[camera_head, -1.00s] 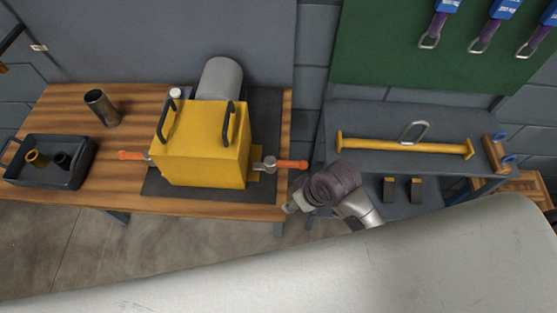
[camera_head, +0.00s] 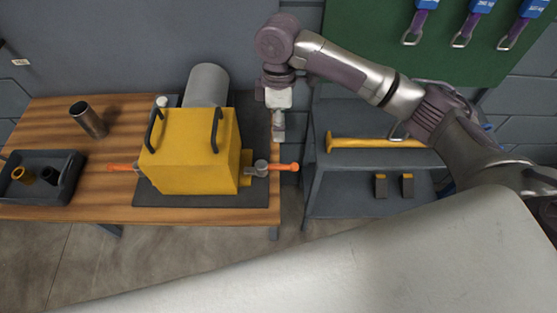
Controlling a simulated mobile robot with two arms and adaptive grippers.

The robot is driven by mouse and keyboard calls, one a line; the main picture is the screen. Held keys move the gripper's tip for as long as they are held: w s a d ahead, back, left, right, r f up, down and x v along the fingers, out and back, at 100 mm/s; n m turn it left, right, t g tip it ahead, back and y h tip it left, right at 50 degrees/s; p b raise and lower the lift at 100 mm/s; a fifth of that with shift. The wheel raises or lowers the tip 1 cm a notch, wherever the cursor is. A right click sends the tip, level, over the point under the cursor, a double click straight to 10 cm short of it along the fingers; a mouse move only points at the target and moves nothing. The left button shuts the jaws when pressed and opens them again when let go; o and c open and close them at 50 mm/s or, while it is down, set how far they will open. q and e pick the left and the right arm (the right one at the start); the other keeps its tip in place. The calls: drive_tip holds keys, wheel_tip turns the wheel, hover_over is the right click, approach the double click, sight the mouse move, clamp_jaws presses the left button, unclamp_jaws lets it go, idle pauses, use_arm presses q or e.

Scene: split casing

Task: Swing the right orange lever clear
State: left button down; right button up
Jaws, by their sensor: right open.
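The right orange lever (camera_head: 284,167) sticks out to the right from a grey pivot (camera_head: 261,168) on the right side of the yellow casing (camera_head: 190,165). Its tip reaches past the table's right edge. The left orange lever (camera_head: 122,168) sticks out on the casing's left side. My right gripper (camera_head: 279,137) is open and points down, a little above and behind the right lever in the picture, apart from it. I see its fingers edge-on. My left gripper is not in view.
A dark mat (camera_head: 150,199) lies under the casing on the wooden table (camera_head: 50,111). A grey cylinder (camera_head: 207,84) is behind the casing. A metal cup (camera_head: 88,119) and a dark tray (camera_head: 62,193) are at left. A shelf with a yellow bar (camera_head: 370,143) stands at right.

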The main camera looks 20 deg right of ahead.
sight(278, 165)
drive_tip(key=f+p, duration=0.1)
drive_tip(key=f, duration=0.3)
drive_tip(key=s+f, duration=0.1)
drive_tip(key=f, duration=0.4)
drive_tip(key=s+f+p, duration=0.1)
drive_tip(key=f, duration=0.3)
drive_tip(key=shift+a+f+p, duration=0.25)
drive_tip(key=shift+a+p, duration=0.05)
clamp_jaws()
